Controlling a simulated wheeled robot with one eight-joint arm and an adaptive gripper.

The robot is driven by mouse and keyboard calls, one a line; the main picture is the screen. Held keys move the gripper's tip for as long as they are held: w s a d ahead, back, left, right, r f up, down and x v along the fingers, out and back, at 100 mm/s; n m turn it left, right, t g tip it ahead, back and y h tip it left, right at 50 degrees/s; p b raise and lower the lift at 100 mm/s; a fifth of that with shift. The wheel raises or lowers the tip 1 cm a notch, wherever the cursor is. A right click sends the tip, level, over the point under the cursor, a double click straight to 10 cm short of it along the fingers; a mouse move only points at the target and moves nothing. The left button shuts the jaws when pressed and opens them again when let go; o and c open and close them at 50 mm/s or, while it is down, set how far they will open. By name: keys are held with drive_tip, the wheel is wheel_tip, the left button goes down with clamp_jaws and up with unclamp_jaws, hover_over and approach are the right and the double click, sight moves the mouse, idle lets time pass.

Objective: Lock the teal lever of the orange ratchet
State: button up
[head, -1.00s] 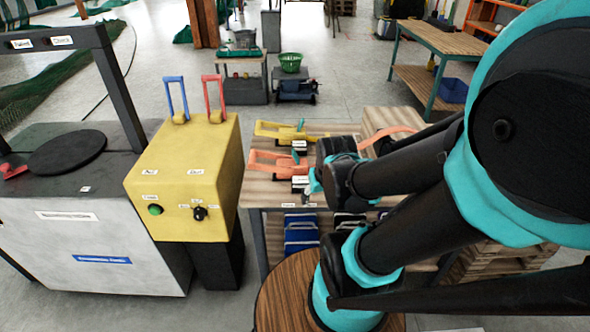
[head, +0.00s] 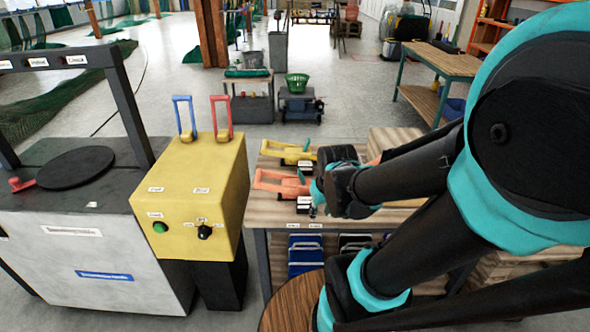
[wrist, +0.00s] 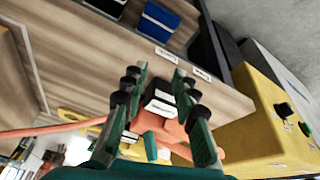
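The orange ratchet (head: 272,184) lies on the wooden bench, left of my arm's end. Its teal lever (head: 301,177) stands up at its right end. In the wrist view the orange ratchet's body (wrist: 165,128) shows between and beyond my fingers, and the teal lever (wrist: 150,147) shows near the left finger. My gripper (wrist: 160,75) is open with nothing held between its fingertips. In the head view my wrist hides most of the gripper. I cannot tell whether a finger touches the lever.
A yellow ratchet (head: 285,151) lies behind the orange one. A yellow box (head: 200,195) with blue and red handles stands left of the bench (head: 335,218). Blue and dark items (head: 305,252) sit on the lower shelf. An orange strap (wrist: 60,130) crosses the wrist view.

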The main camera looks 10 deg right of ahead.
drive_tip(key=w+a+r+n, duration=0.1)
drive_tip(key=w+r+n, duration=0.1)
drive_tip(key=w+a+r+n+g, duration=0.1)
drive_tip(key=w+r+n, duration=0.1)
drive_tip(key=w, duration=0.1)
drive_tip(key=w+a+r+n, duration=0.1)
drive_tip(key=w+r+n, duration=0.1)
drive_tip(key=w, duration=0.1)
drive_tip(key=shift+a+g, duration=0.3)
clamp_jaws()
drive_tip(key=w+a+r+n+g, duration=0.2)
drive_tip(key=w+a+r+n, duration=0.4)
drive_tip(key=w+r+n, duration=0.2)
drive_tip(key=shift+a+n+h, duration=0.25)
drive_tip(key=shift+n+h, duration=0.05)
